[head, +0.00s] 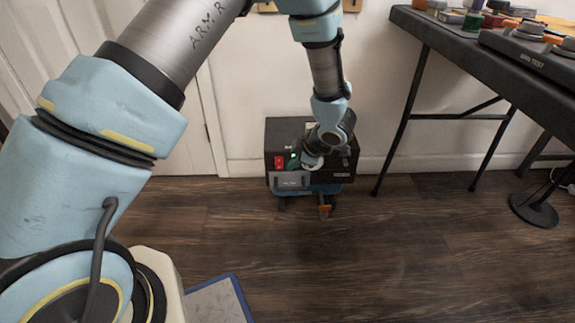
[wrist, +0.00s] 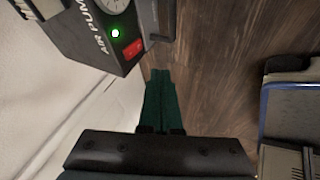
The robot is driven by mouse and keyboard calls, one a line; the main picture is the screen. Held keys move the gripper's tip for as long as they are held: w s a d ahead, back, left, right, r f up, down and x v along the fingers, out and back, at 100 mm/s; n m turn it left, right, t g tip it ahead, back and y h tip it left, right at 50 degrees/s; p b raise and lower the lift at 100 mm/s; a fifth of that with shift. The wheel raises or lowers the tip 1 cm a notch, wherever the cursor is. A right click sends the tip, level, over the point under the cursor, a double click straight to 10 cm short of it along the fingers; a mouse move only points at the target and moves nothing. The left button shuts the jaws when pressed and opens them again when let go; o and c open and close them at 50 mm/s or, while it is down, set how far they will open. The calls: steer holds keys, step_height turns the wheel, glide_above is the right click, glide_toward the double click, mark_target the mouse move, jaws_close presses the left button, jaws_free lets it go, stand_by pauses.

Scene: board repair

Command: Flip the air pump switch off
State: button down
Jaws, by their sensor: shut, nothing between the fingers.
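The air pump (head: 276,135) is a dark box low against the wall in the head view. In the wrist view the pump (wrist: 80,38) fills the upper left, with "AIR PUMP" lettering. Its red switch (wrist: 132,49) sits beside a lit green lamp (wrist: 115,33); the red switch also shows in the head view (head: 279,162). My gripper (wrist: 161,76) has green fingers, shut and empty, their tips just below and right of the switch in the wrist view. Contact cannot be told. In the head view my wrist covers part of the pump's front.
A dark table (head: 465,62) with several parts on it stands at the right. A round black base (head: 535,208) is on the floor below it. A round gauge (wrist: 113,5) is on the pump. The wooden floor (head: 420,260) in front is largely clear.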

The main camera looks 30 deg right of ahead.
mark_target(278, 165)
steer(key=w+f+b, duration=0.4)
steer(key=w+f, duration=0.3)
steer(key=w, duration=0.1)
steer(key=shift+w+d+f+b, duration=0.15)
steer(key=shift+d+f+b, duration=0.15)
steer(key=shift+f, duration=0.05)
steer(key=shift+w+f+b, duration=0.15)
steer(key=shift+f+b, duration=0.25)
steer(key=shift+b, duration=0.45)
steer(key=shift+r+t, duration=0.3)
steer(key=shift+w+r+p, duration=0.1)
steer(key=shift+p, duration=0.2)
steer(key=shift+d+r+p, duration=0.1)
steer(key=shift+r+p, duration=0.7)
steer(key=shift+p, duration=0.15)
